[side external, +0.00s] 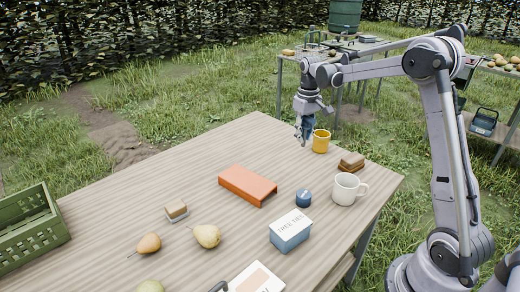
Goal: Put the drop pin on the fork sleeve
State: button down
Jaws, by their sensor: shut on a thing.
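My gripper (303,135) points down above the far right part of the table, left of the yellow mug. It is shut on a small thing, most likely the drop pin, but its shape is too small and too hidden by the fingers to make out. A flat orange piece (247,184), apparently the fork sleeve, lies on the middle of the table.
A yellow mug (321,141), white mug (348,189), brown block (351,162), blue round pot (303,198) and blue-white box (290,231) crowd the right side. The far middle is clear.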

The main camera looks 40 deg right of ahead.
jog(key=w+a+r, duration=0.2)
jog(key=w+a, duration=0.1)
jog(key=a, duration=0.5)
send_near(247, 180)
jog(key=shift+s+d+f+n, duration=0.1)
jog(key=shift+d+f+n, duration=0.1)
jog(key=shift+d+n, duration=0.1)
jog(key=shift+w+a+f, duration=0.2)
jog(key=shift+a+f, duration=0.1)
jog(key=shift+f, duration=1.9)
jog(key=shift+f, duration=0.1)
jog(key=c, duration=1)
grip_release()
jog(key=shift+o, duration=0.2)
